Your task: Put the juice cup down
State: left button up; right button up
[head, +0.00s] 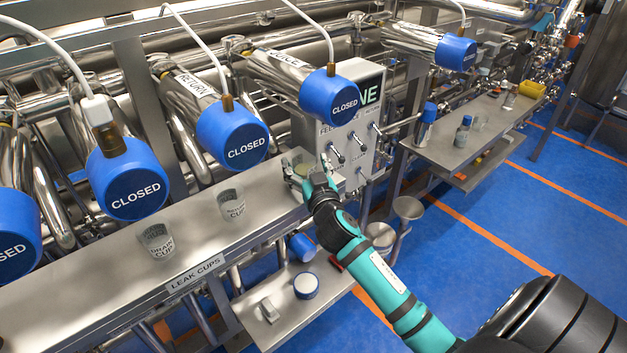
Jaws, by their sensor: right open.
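My right gripper (308,182), on the teal arm coming in from the lower right, is open at the right end of the leak-cups shelf (205,248). A clear cup (298,161), probably the juice cup, is at the gripper's fingers, below the pipe marked JUICE. The gripper partly hides it, and its label cannot be read. It appears to stand on the shelf, but its base is hidden. The drain cup (157,241) and the return cup (231,205) stand upright farther left on the shelf. My left gripper is not in view.
Blue valve caps marked CLOSED, such as this one (329,97), hang above the shelf. A grey panel with levers (352,150) is just right of the gripper. A lower shelf (285,325) holds a blue-and-white round item (306,286). A side table (430,148) carries bottles.

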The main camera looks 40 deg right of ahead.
jog(key=b+v, duration=0.2)
jog(key=v, duration=0.9)
